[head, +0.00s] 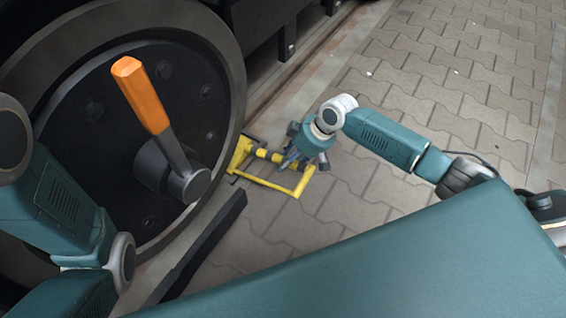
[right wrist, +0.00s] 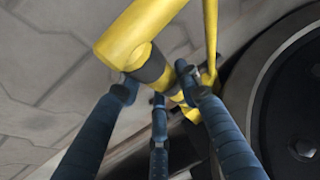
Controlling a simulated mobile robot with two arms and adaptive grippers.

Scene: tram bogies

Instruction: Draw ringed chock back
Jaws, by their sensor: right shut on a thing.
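The yellow chock (head: 241,154) lies on the paving beside the large tram wheel (head: 232,75), its left end close to the wheel's rim. It has a frame-like yellow outline and a middle bar with dark bands. My right gripper (head: 291,158) is at the middle bar. In the right wrist view my right gripper (right wrist: 156,86) has its blue fingers around the bar of the chock (right wrist: 140,32) at a dark band, shut on it. The chock's part nearest the wheel is partly hidden in that view. My left arm shows at the left; its gripper is not visible.
An orange-handled lever (head: 141,95) stands out from the wheel's hub. A dark beam (head: 203,248) lies on the ground below the chock. A rail groove (head: 285,80) runs along the wheel. The paving (head: 430,80) to the right is clear beyond my arm.

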